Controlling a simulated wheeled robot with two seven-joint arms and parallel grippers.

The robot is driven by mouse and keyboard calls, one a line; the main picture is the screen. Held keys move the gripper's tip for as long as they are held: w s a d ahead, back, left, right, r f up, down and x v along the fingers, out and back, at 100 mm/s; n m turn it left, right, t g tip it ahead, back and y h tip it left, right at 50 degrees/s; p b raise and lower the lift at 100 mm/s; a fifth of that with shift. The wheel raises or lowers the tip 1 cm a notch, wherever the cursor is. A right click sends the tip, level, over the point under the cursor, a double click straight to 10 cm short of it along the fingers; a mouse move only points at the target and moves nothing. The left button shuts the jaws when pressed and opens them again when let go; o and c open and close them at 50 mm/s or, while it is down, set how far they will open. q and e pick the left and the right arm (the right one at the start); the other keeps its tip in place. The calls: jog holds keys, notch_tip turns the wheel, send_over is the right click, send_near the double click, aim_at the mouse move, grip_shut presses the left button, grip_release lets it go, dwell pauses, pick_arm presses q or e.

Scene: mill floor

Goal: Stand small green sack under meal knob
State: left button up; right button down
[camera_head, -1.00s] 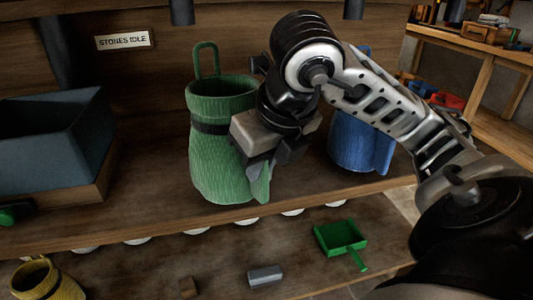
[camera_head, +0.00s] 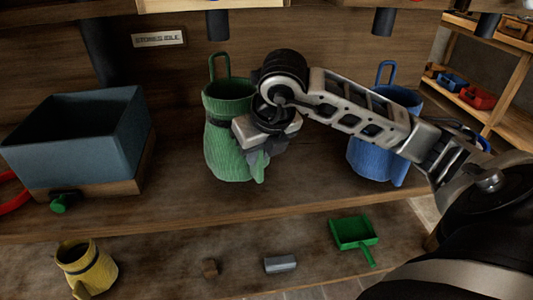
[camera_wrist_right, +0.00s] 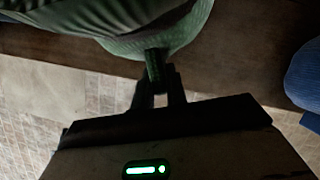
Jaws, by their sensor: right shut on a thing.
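The green sack (camera_head: 222,140) is upright at the shelf, open at the top, with a tall loop at its back and a dark band. My right gripper (camera_head: 258,155) is shut on the tab at its lower right side. The right wrist view also shows the gripper (camera_wrist_right: 158,85) closed on this green tab. A dark spout (camera_head: 217,25) hangs above and behind the sack's loop. I cannot tell whether the sack's base touches the shelf. No knob clearly marked as meal shows; a green knob (camera_head: 60,203) is on the blue-grey bin's base. My left gripper is out of view.
A blue sack (camera_head: 370,160) stands to the right, partly behind my right arm. The blue-grey bin (camera_head: 75,140) stands left. Another dark spout (camera_head: 383,22) hangs right.

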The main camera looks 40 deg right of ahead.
jog(key=w, duration=0.4)
jog(key=shift+w+d+f+p, duration=0.15)
jog(key=shift+d+p, duration=0.15)
jog(key=shift+p, duration=0.05)
jog(key=shift+w+f, duration=0.25)
jog(key=shift+f, duration=0.1)
jog(key=shift+f+b, duration=0.45)
jog(key=shift+b, duration=0.25)
jog(key=shift+f, duration=0.1)
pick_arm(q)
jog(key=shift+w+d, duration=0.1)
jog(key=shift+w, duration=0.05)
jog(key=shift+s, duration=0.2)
pick_arm(e)
jog(key=shift+s, duration=0.1)
jog(key=c, duration=1.3)
grip_release()
jog(key=shift+c, duration=0.2)
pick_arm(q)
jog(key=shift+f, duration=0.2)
